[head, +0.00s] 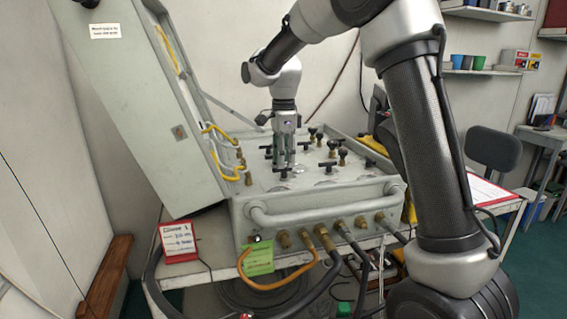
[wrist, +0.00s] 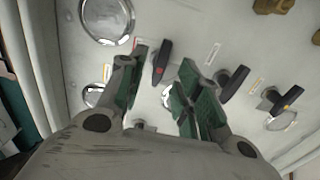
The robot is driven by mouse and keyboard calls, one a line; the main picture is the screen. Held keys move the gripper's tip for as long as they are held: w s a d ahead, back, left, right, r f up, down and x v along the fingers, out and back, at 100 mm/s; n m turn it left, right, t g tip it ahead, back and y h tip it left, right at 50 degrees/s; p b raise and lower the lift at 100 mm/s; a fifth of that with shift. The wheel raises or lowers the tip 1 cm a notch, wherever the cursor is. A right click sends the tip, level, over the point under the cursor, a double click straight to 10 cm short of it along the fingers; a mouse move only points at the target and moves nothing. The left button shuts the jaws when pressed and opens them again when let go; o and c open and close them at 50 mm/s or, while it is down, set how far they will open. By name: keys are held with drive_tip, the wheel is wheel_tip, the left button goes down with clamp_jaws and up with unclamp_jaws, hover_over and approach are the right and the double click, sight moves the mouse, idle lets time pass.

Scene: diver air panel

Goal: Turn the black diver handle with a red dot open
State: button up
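The black handle with a red dot (wrist: 163,58) shows in the wrist view on the pale panel face, between my two fingertips and nearer the left one. My gripper (wrist: 163,75) is open, with its green-padded fingers apart on either side of the handle. I cannot tell whether either finger touches it. In the head view my gripper (head: 284,158) points down over the panel (head: 250,182), among several black handles. The red dot cannot be made out in the head view.
A plain black handle (wrist: 234,82) and one with a yellow dot (wrist: 288,98) stand right of my gripper in the wrist view. Round gauges (wrist: 106,18) are at the left. The raised lid (head: 140,110) stands left of the panel; hoses (head: 275,282) hang in front.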

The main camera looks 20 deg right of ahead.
drive_tip(key=shift+f, duration=0.9)
clamp_jaws()
